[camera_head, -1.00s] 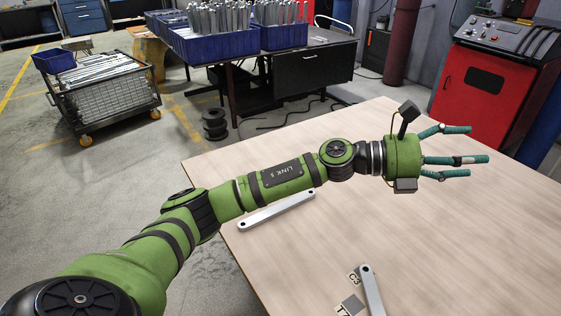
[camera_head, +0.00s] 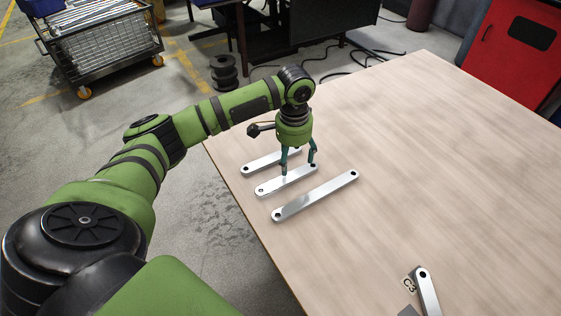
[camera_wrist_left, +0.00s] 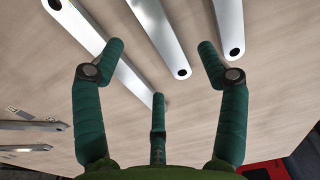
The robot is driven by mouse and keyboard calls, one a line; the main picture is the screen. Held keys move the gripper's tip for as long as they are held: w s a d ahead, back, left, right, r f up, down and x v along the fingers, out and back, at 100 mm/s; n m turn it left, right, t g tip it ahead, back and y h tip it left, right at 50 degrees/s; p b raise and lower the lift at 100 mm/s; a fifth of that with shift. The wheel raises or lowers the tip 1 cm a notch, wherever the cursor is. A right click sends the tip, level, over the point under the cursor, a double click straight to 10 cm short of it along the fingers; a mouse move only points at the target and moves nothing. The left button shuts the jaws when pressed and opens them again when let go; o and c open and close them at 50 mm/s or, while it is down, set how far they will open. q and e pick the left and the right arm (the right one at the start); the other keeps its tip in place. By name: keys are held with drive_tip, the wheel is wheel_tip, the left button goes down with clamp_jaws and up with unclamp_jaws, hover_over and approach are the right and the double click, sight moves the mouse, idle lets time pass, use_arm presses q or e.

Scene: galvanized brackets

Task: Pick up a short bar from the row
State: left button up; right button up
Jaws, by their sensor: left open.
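Three silver flat bars with holes lie side by side in a row on the wooden table: a far bar (camera_head: 262,164), a middle bar (camera_head: 280,184) and a longer near bar (camera_head: 316,195). My left gripper (camera_head: 299,168) points down over the middle bar, open and empty. In the left wrist view its fingers (camera_wrist_left: 160,60) are spread. The middle bar (camera_wrist_left: 155,28) shows between the two upper fingertips, and the long bar (camera_wrist_left: 92,38) runs past the left fingertip. The far bar (camera_wrist_left: 229,22) is at upper right. Contact cannot be told. My right gripper is out of view.
Another bar (camera_head: 427,292) lies by a C3 label (camera_head: 409,285) near the bottom of the head view. The table (camera_head: 450,170) is clear to the right. A wire cart (camera_head: 100,45) and a black spool (camera_head: 223,72) stand on the floor beyond.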

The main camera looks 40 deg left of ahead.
sight(291, 179)
use_arm(q)
drive_tip(key=shift+s+f, duration=0.35)
drive_tip(key=shift+f, duration=3.15)
drive_tip(key=shift+d, duration=0.1)
drive_tip(key=c, duration=1.4)
